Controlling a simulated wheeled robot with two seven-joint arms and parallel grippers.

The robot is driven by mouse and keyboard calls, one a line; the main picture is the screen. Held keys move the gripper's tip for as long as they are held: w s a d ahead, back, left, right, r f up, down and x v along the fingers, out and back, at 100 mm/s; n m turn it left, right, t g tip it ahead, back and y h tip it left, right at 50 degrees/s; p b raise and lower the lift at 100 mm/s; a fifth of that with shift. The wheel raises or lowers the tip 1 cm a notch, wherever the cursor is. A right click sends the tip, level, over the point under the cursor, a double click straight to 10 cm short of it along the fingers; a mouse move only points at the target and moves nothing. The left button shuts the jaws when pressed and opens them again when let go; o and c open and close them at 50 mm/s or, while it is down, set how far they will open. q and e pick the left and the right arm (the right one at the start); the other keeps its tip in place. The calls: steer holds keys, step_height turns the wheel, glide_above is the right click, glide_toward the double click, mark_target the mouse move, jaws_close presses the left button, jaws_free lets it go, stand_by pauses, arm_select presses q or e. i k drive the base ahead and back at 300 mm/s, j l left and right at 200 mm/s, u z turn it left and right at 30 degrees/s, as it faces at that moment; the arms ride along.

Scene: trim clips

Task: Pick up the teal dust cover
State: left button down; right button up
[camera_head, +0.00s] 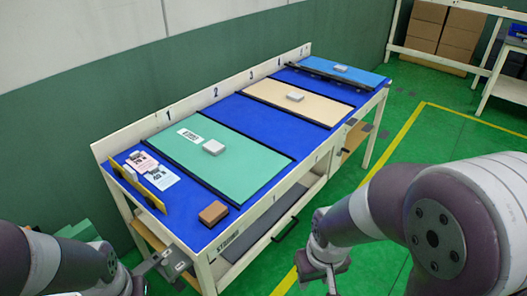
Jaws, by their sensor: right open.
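The teal dust cover (245,169) is a flat light-teal sheet. It lies on the blue bench top at the near left part, below the numbers 1 and 2. A small pale grey block (214,147) sits on its middle, and a white printed label (189,135) is near its back left edge. My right gripper (328,272) is open, below and right of the bench's front edge, well apart from the cover. My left gripper (155,264) is low by the bench's near left corner, apart from the cover; its jaws are too unclear to read.
A tan sheet (290,109) and a blue sheet (345,76), each with a small block, lie farther along the bench (232,109). A brown block (213,213) and a yellow rack (140,187) with printed cards are at the near left. Green floor (395,143) is clear to the right.

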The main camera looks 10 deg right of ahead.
mark_target(233, 165)
steer(key=i+l+z, duration=0.1)
steer(key=i+l, duration=0.2)
steer(key=i, duration=0.15)
steer(key=i+l+z, duration=0.1)
steer(key=i+l, duration=0.15)
steer(key=i, duration=0.25)
steer(key=i+l+z, duration=0.1)
steer(key=i, duration=0.35)
steer(key=i+l+z, duration=0.1)
steer(key=i+l, duration=0.2)
steer(key=i, duration=0.2)
